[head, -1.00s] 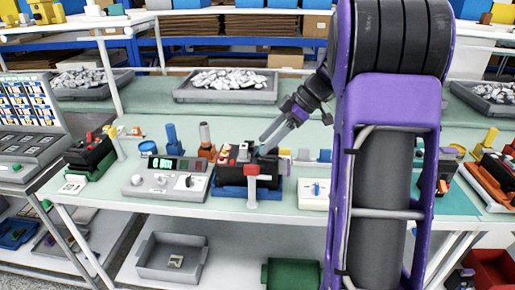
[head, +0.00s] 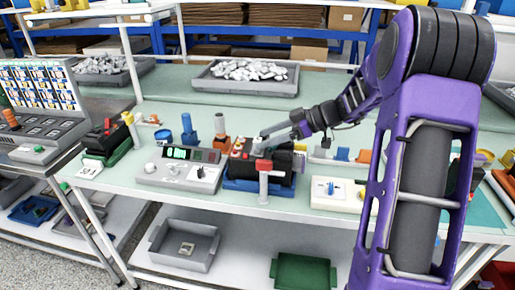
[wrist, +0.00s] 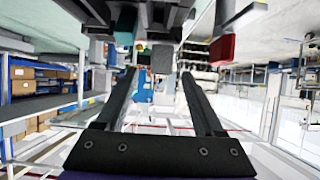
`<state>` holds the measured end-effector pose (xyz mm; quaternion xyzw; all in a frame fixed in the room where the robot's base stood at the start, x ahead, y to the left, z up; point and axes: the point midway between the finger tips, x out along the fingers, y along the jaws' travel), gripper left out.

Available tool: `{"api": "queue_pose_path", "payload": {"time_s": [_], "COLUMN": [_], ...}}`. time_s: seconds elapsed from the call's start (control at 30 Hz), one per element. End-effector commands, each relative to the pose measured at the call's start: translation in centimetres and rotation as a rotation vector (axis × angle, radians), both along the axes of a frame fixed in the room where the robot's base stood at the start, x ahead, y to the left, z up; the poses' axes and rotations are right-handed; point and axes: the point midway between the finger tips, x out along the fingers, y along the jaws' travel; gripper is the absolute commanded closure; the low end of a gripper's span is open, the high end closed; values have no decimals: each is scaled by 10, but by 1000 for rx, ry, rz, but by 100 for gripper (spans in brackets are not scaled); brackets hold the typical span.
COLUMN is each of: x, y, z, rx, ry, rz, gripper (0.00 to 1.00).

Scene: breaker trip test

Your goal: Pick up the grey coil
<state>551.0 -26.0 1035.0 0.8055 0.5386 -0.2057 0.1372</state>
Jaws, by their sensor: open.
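My gripper (head: 262,139) is at the top of the black breaker body (head: 275,167), which sits in a blue cradle (head: 238,185). In the wrist view my gripper (wrist: 158,76) has its two fingers well apart, with nothing held between them. A small grey block (wrist: 162,60), which looks like the grey coil, shows between and just beyond the fingertips. In the head view a small light grey piece (head: 258,148) lies by the fingertips on the breaker's top. I cannot tell whether the fingers touch it. A red piece (head: 263,165) stands at the breaker's front.
A grey test box (head: 180,170) with a lit green display stands left of the breaker. A white box (head: 335,193) stands to its right. Blue and orange upright tools (head: 188,130) stand behind the test box. A tray of metal parts (head: 245,78) is at the back.

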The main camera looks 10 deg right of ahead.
Motion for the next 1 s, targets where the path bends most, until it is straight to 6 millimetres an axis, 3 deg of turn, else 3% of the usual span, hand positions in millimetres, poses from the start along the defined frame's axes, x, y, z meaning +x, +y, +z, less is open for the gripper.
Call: {"api": "queue_pose_path", "payload": {"time_s": [0.27,0.6,0.8,0.83,1.0], "x": [6,19,20,20,20], "y": [14,51,52,52,52], "z": [-8,-29,-30,-30,-30], "rx": [0,-1,-1,-1,-1], "ry": [0,1,-1,-1,-1], "rz": [1,1,0,0,0], "gripper": [30,30,30,32,62]}}
